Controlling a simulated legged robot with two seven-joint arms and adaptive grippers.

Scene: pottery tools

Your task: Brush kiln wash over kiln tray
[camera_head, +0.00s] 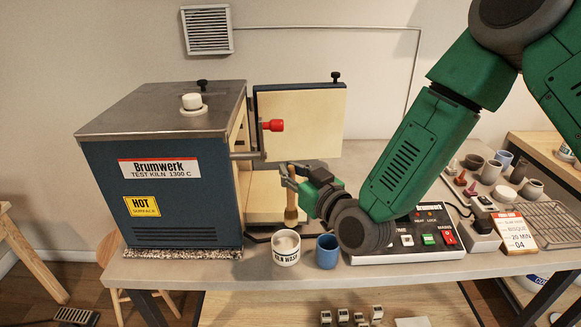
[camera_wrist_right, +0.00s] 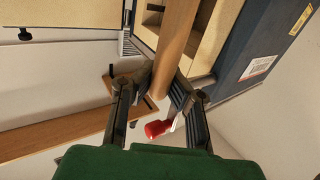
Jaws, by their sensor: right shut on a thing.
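My right gripper (camera_head: 291,178) is shut on a wooden-handled brush (camera_head: 291,207), in front of the open kiln. The brush points down, behind the white kiln wash cup (camera_head: 286,256). Pale wash shows in that cup. In the right wrist view the fingers (camera_wrist_right: 155,90) close around the wooden handle (camera_wrist_right: 177,42); the bristles cannot be made out. A cream slab (camera_head: 262,205) shows low in the kiln opening, left of the brush; I cannot tell whether it is the kiln tray. My left gripper is out of view.
The blue kiln (camera_head: 180,190) stands left, its door (camera_head: 305,118) open. A red knob (camera_head: 272,125) sticks out above my gripper. A blue cup (camera_head: 327,252) stands beside the wash cup. A control box (camera_head: 400,246) lies under my right arm; several pots (camera_head: 505,168) stand right.

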